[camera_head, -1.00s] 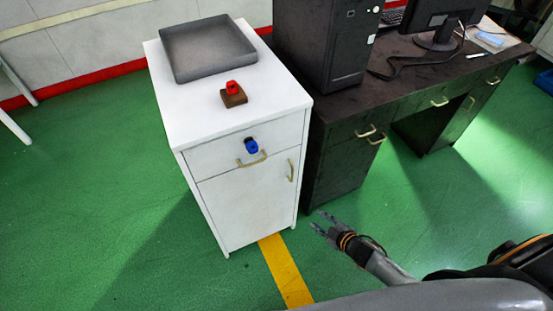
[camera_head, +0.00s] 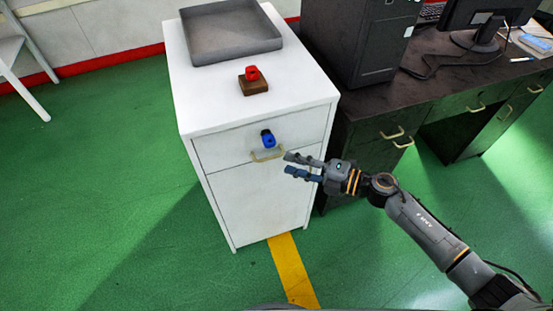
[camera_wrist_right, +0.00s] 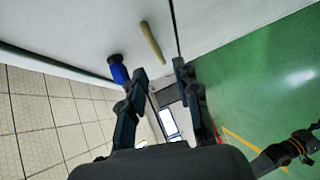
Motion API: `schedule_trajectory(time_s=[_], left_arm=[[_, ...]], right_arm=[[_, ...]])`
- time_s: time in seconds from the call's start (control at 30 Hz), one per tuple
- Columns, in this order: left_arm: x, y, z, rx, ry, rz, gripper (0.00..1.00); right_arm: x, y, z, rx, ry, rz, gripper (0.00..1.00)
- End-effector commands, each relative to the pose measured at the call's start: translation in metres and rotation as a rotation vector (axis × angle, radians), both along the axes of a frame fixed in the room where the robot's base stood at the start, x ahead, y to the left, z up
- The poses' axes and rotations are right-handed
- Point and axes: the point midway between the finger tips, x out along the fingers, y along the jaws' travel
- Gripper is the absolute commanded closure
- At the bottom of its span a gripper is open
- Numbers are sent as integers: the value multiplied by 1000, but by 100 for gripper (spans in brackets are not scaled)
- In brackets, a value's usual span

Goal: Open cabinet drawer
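The white cabinet (camera_head: 187,110) stands left of centre in the head view. Its top drawer (camera_head: 215,152) looks closed, flush with the front. A brass handle (camera_head: 267,155) is on the drawer, below a blue and black piece (camera_head: 268,138). In the wrist view, the handle (camera_wrist_right: 152,43) and blue piece (camera_wrist_right: 119,72) show beyond the fingers. My right gripper (camera_head: 288,164) is open and empty, just right of the handle in the head view; contact is not visible. A dark part with orange rings (camera_wrist_right: 290,150), apparently my left arm, shows in the wrist view; its fingers are unclear.
A grey tray (camera_head: 190,48) and a red piece (camera_head: 252,73) on a brown block (camera_head: 254,88) are on the cabinet top. The dark desk (camera_head: 365,158), with a computer tower (camera_head: 355,40), stands to the right.

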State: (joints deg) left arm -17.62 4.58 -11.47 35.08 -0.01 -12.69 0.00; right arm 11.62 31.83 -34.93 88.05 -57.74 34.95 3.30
Motion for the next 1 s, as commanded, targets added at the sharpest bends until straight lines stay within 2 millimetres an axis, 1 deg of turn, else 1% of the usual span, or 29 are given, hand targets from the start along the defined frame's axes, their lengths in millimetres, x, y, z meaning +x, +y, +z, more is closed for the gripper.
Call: schedule_trajectory(time_s=[0.03,0.1,0.2,0.3,0.43,0.7,0.73,0.77,0.8,0.87,1.0], left_arm=[[3,0,-3,0,-5,0,60],[8,-1,-5,-1,-11,0,60],[14,-1,-7,-3,-22,0,60],[17,-2,-8,-4,-27,0,60],[17,-2,-9,-4,-26,0,60],[13,-1,-9,-2,-20,0,60],[13,-1,-9,-2,-20,0,60],[12,-1,-9,-2,-19,0,60],[11,-1,-9,-2,-18,0,60],[11,-1,-9,-2,-17,0,60],[10,-1,-9,-1,-16,0,60]], right_arm=[[5,11,-2,4,-1,1,68],[11,22,-4,3,-1,0,68],[17,35,-6,2,0,1,68],[22,43,-7,2,0,-1,68],[25,49,-8,1,2,-1,68],[25,50,-8,1,2,-2,68],[25,50,-8,1,2,-2,72],[25,50,-8,1,2,-2,78],[25,50,-8,1,2,-2,86],[25,50,-8,1,2,-2,99],[25,50,-8,1,2,-1,100]])
